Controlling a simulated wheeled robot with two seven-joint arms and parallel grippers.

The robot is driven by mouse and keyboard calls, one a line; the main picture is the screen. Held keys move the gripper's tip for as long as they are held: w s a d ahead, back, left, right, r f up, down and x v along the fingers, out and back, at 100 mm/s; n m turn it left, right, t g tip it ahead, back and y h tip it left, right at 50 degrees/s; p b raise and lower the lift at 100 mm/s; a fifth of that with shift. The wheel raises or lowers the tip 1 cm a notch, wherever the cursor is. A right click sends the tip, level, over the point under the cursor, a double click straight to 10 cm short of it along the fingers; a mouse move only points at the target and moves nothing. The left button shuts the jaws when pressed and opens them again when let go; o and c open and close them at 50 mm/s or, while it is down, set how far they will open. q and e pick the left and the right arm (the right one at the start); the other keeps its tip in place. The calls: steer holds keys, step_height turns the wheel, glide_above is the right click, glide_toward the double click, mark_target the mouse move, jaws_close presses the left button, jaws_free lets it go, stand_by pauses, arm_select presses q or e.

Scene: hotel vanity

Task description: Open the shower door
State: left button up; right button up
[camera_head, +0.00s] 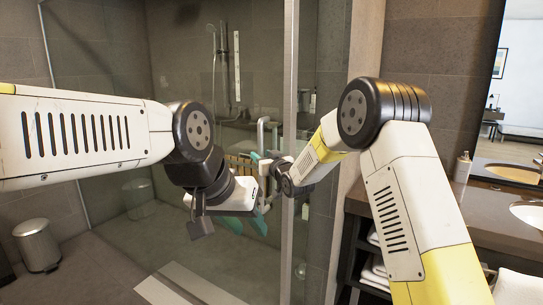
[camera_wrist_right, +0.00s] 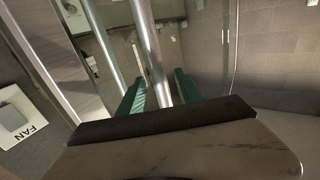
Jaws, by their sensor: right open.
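The glass shower door (camera_head: 190,130) stands in the middle of the head view and looks shut. Its pale vertical handle (camera_head: 261,134) is near the metal door-side frame. My right gripper (camera_head: 260,163) is at the handle, partly hidden by its own arm. In the right wrist view the handle (camera_wrist_right: 150,50) is a shiny bar running between the open teal fingers (camera_wrist_right: 157,92); I cannot tell whether either finger touches it. My left gripper (camera_head: 246,224) is lower, in front of the glass, its teal fingers pointing down, apart and empty.
A metal post (camera_head: 290,60) stands right of the handle. A vanity counter (camera_head: 450,205) with a soap bottle (camera_head: 462,167) and shelved towels is on the right. A metal bin (camera_head: 37,245) stands at left. A FAN sign (camera_wrist_right: 18,118) shows in the wrist view.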

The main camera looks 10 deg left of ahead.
steer(key=shift+x, duration=0.9)
steer(key=shift+d, duration=0.1)
jaws_close()
stand_by(0.7)
